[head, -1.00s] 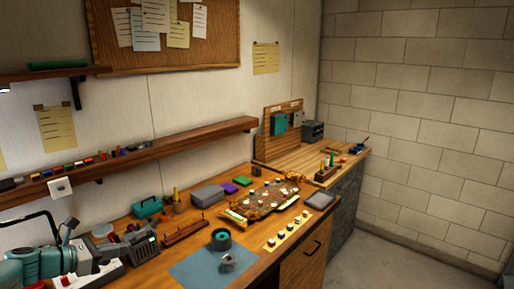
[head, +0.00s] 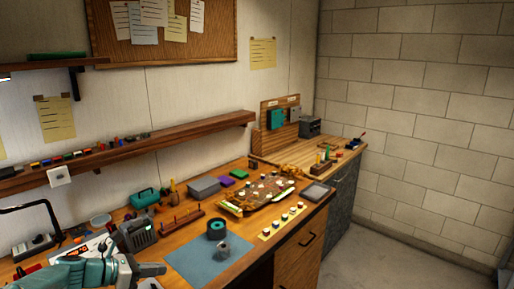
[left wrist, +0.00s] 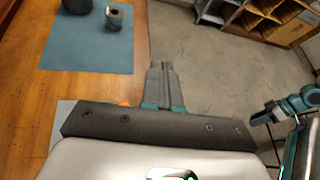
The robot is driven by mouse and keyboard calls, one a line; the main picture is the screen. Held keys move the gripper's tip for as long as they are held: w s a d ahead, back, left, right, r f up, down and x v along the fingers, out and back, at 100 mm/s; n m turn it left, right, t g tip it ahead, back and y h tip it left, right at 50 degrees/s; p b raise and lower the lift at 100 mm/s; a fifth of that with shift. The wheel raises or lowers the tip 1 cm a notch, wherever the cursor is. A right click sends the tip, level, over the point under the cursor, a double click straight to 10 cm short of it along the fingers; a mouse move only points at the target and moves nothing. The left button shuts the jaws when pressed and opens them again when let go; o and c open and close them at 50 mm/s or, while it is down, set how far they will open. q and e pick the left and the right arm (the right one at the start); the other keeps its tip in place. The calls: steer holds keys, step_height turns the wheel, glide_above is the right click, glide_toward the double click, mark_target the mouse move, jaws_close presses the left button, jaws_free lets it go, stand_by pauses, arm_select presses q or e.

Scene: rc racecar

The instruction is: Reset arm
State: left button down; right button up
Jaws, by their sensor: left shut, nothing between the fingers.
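My left gripper (head: 152,269) is low at the left of the head view, over the front edge of the wooden workbench (head: 185,235). In the left wrist view its fingers (left wrist: 160,70) are together with nothing between them, over the grey floor and apart from everything. A teal arm part of mine (left wrist: 298,103) shows at the right of the left wrist view; its dark end is too small to tell whether the jaws are open.
A blue mat (head: 208,262) bears a dark teal-centred roll (head: 216,229) and a small grey cylinder (head: 222,249). A grey device (head: 138,235) stands left of the mat. The racecar chassis (head: 258,194) lies farther back. The floor (head: 375,262) to the right is clear.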

arm_select(q)
steer(key=s+d+f+m+g+y+b, duration=0.1)
steer(key=s+d+f+m+g, duration=0.1)
steer(key=s+d+f, duration=0.4)
steer(key=s+d+f+m+g+b, duration=0.15)
steer(key=s+f, duration=0.25)
steer(key=f, duration=0.5)
steer(key=s+d+f+m+g+y, duration=0.1)
steer(key=s+d+f+g, duration=0.2)
steer(key=s+d+f, duration=0.3)
steer(key=s+f+m+y, duration=0.1)
steer(key=s+f+m, duration=0.2)
steer(key=s+m, duration=0.3)
steer(key=s+d+f+m+y+b, duration=0.1)
steer(key=s+f+m+y, duration=0.1)
steer(key=s+f+m, duration=0.2)
steer(key=s+d+f+m+y, duration=0.1)
steer(key=s+f+m, duration=0.2)
steer(key=s+m, duration=0.7)
steer(key=shift+f+y, duration=0.3)
steer(key=shift+f, duration=0.1)
steer(key=shift+w+a+g, duration=0.1)
steer(key=shift+g, duration=0.15)
